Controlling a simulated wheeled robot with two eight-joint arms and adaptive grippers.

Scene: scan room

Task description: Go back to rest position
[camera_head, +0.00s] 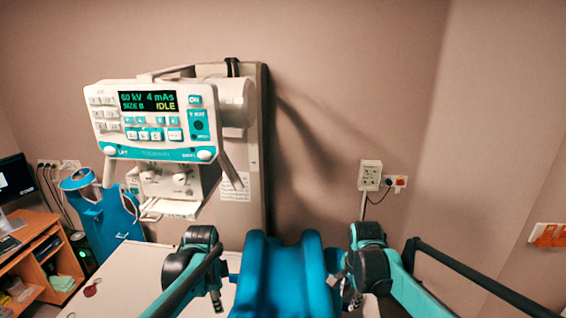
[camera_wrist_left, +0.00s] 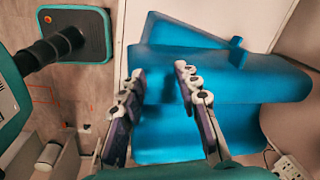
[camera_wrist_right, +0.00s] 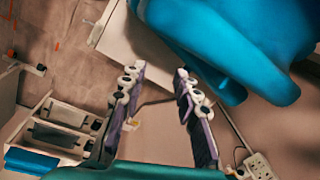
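My left gripper (camera_head: 216,300) is low in the head view, just left of a blue padded piece (camera_head: 284,280) on the white table. In the left wrist view its two fingers (camera_wrist_left: 160,75) stand apart with nothing gripped; blue padding (camera_wrist_left: 235,88) lies beyond them. My right gripper (camera_head: 350,298) is just right of the padded piece. In the right wrist view its fingers (camera_wrist_right: 156,75) are apart and empty, with blue padding (camera_wrist_right: 225,35) above and to the right. I cannot tell whether either gripper touches the padding.
An X-ray unit with a control panel (camera_head: 155,122) showing IDLE stands at the back wall. The white table (camera_head: 125,280) has a small red item (camera_head: 91,289). A blue vest-like item (camera_head: 105,215) and wooden shelves (camera_head: 35,255) are at left. Wall sockets (camera_head: 370,175) are behind.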

